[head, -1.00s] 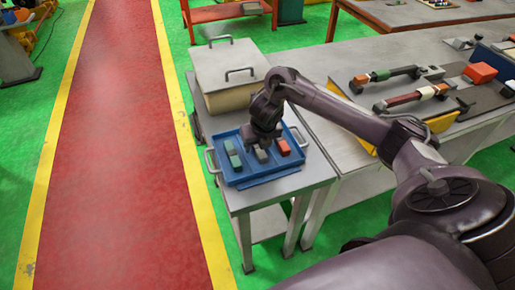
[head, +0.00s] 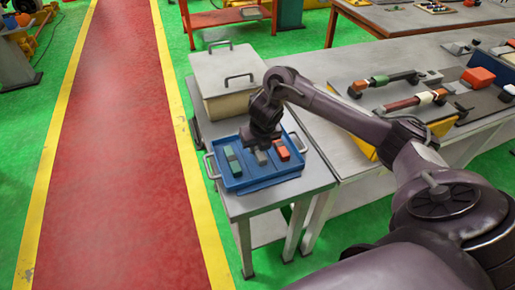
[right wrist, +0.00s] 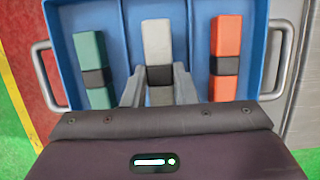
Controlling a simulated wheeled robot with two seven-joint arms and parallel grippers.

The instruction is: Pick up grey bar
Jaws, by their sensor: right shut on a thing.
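The grey bar (right wrist: 157,42) lies in the middle compartment of the blue tray (head: 258,184), with a black band around its middle. In the head view the bar (head: 261,157) is partly hidden by my gripper. My right gripper (right wrist: 159,82) is over the tray, its two fingers on either side of the bar at the black band, shut on it. In the head view the right gripper (head: 262,143) points down into the tray. My left gripper is not in view.
A green bar (right wrist: 91,65) lies in the left compartment and an orange bar (right wrist: 226,50) in the right one. The tray has a handle (right wrist: 48,76) at each side. A lidded bin (head: 227,81) stands behind it. A workbench with parts (head: 400,90) is at the right.

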